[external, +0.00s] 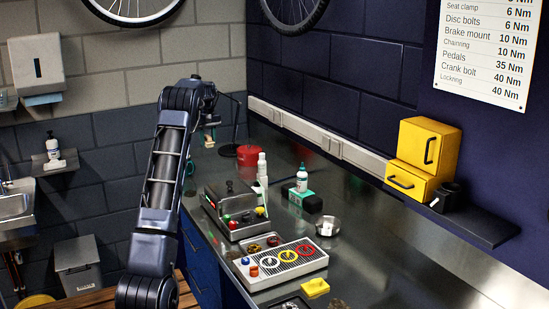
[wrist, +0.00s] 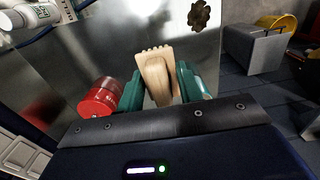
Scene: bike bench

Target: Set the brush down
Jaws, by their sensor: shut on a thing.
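The brush (wrist: 155,75) shows in the wrist view as a pale wooden block with a toothed far edge. My gripper (wrist: 159,88) is shut on it, with a green finger on each side. In the external view my gripper (external: 210,122) is at the far end of the bench, small and partly hidden by my arm. The brush is too small there to make out clearly. I cannot tell whether the brush touches the bench top (wrist: 110,50).
A red tin (wrist: 100,98) stands close to the left of my gripper in the wrist view; it also shows in the external view (external: 248,156). A brown cog-shaped thing (wrist: 199,14) lies beyond the brush. Bottles, a grey machine (external: 232,205) and a button tray (external: 285,262) stand nearer.

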